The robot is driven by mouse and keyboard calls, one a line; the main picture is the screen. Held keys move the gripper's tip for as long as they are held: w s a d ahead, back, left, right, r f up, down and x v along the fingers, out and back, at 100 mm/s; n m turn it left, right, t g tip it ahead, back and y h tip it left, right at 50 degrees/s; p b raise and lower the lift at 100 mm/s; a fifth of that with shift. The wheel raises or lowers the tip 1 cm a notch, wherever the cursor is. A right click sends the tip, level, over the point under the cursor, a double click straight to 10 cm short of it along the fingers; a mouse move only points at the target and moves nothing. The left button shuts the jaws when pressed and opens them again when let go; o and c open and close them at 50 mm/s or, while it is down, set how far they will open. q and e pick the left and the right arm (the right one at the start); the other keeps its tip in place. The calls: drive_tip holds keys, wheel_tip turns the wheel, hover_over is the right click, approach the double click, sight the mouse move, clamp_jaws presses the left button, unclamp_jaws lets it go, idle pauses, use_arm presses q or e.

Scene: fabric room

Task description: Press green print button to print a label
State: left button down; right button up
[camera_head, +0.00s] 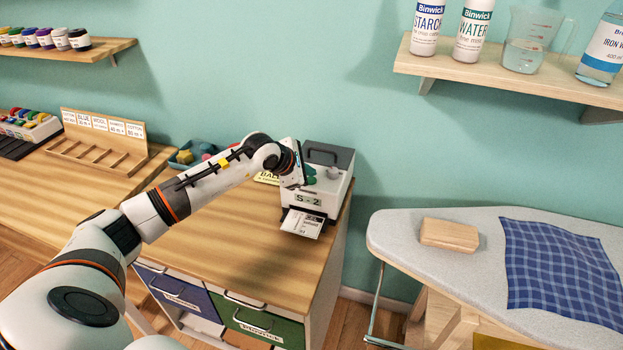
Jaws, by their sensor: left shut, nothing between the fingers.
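The label printer (343,190) is a white box with a dark grey top, standing on the wooden counter near its right end. Its front carries an "S - 2" sign. A white printed label (303,223) sticks out of the slot below the sign. My left gripper (306,176) is shut and empty, at the printer's upper front left. Small green patches show at its tip, but I cannot tell whether one is the print button or whether the fingers touch it. The gripper and wrist hide part of the printer's front. My right gripper is not in view.
A blue tray (195,153) with coloured items and a wooden rack (98,150) stand behind and left of my arm. An ironing board (470,262) with a wooden block (449,235) and blue checked cloth (565,270) is at right. A shelf (500,72) holds bottles above.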

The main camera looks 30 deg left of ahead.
use_arm(q)
drive_tip(key=shift+r, duration=0.1)
drive_tip(key=shift+r+p, duration=1.55)
drive_tip(key=shift+r, duration=1.4)
